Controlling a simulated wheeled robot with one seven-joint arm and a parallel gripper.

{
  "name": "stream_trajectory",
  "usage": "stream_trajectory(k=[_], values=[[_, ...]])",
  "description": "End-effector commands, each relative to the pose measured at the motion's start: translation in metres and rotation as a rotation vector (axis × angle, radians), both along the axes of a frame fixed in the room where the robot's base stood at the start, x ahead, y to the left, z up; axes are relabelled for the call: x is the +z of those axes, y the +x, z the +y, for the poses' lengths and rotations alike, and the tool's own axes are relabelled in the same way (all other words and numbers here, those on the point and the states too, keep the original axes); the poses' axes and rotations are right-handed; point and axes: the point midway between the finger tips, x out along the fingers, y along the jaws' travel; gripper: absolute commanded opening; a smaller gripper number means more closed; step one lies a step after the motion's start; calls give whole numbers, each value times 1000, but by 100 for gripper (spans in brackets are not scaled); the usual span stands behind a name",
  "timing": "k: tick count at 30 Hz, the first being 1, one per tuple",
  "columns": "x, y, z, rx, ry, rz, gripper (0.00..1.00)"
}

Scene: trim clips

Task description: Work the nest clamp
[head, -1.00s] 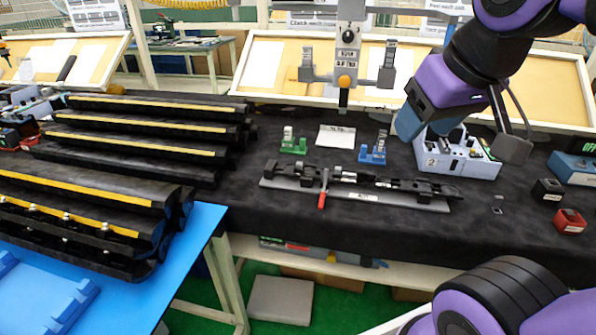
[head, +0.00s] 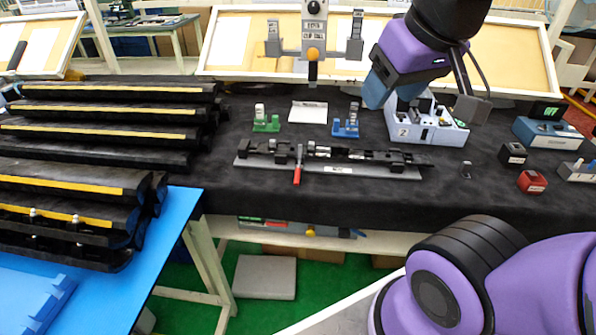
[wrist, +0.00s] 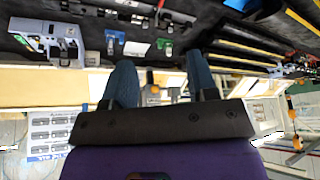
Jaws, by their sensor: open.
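The nest is a long black fixture on a grey base plate (head: 375,172), lying on the dark-covered bench in the head view. A clamp lever with a red handle (head: 297,174) sticks out toward the bench's front edge, left of the plate's middle. Part of the fixture also shows at the top edge of the wrist view. My gripper (wrist: 162,82) is open and empty, its two blue fingers apart. In the head view my gripper (head: 377,92) hangs above and behind the fixture's right part, well clear of the handle.
A light-blue numbered box (head: 440,132) stands behind the fixture on the right, close to my gripper. Green (head: 266,124) and blue (head: 346,127) clip stands are behind the fixture. Black padded racks (head: 95,150) fill the left.

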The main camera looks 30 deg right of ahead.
Motion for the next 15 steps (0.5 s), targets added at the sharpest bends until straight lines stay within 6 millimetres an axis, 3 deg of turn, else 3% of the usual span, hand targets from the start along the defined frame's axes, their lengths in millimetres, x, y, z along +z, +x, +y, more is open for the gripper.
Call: stream_trajectory(k=[8,10,15], values=[[0,0,0,0,0,0,53],[0,0,0,0,0,1,43],[0,14,0,-12,26,26,43]])
